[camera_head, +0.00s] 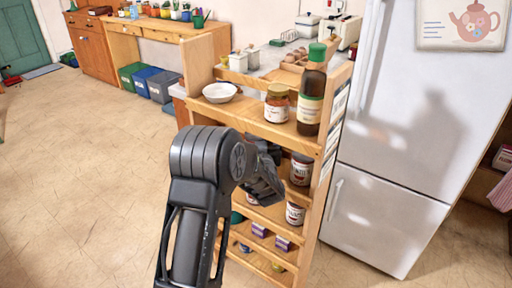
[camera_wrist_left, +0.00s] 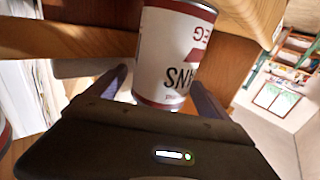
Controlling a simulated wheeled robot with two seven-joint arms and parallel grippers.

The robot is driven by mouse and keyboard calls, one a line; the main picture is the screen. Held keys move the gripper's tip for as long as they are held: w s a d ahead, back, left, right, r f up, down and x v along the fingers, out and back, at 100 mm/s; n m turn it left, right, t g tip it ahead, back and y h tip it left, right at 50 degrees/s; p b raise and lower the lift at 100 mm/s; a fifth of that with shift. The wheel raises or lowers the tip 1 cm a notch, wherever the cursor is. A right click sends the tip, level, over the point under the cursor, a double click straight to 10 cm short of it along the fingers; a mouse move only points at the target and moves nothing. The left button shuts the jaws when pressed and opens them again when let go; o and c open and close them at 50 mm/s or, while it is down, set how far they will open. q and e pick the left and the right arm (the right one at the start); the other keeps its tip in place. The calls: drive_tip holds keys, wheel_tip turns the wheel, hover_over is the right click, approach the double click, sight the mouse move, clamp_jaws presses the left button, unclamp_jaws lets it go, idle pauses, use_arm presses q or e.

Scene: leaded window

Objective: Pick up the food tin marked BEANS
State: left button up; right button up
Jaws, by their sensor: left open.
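In the left wrist view a tin (camera_wrist_left: 172,55) with a white label and dark red bands stands between my left gripper's fingers. Its upside-down letters end in "ANS"; the rest of the word is turned out of sight. My left gripper (camera_wrist_left: 158,92) is open, with one finger on each side of the tin; I cannot tell if they touch it. In the head view the left gripper (camera_head: 268,178) is at the shelf unit's middle level. It hides what is directly behind it, so the tin between the fingers is not clear there. My right gripper is not in view.
Other tins stand close by on the wooden shelf unit (camera_head: 325,183), one at the middle level (camera_head: 301,169) and one below (camera_head: 295,214). A brown bottle (camera_head: 311,98), a jar (camera_head: 277,103) and a white bowl (camera_head: 220,92) stand above. A fridge (camera_head: 395,130) is at right.

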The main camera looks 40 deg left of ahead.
use_arm(q)
drive_tip(key=shift+c, duration=0.4)
clamp_jaws()
idle(1.0)
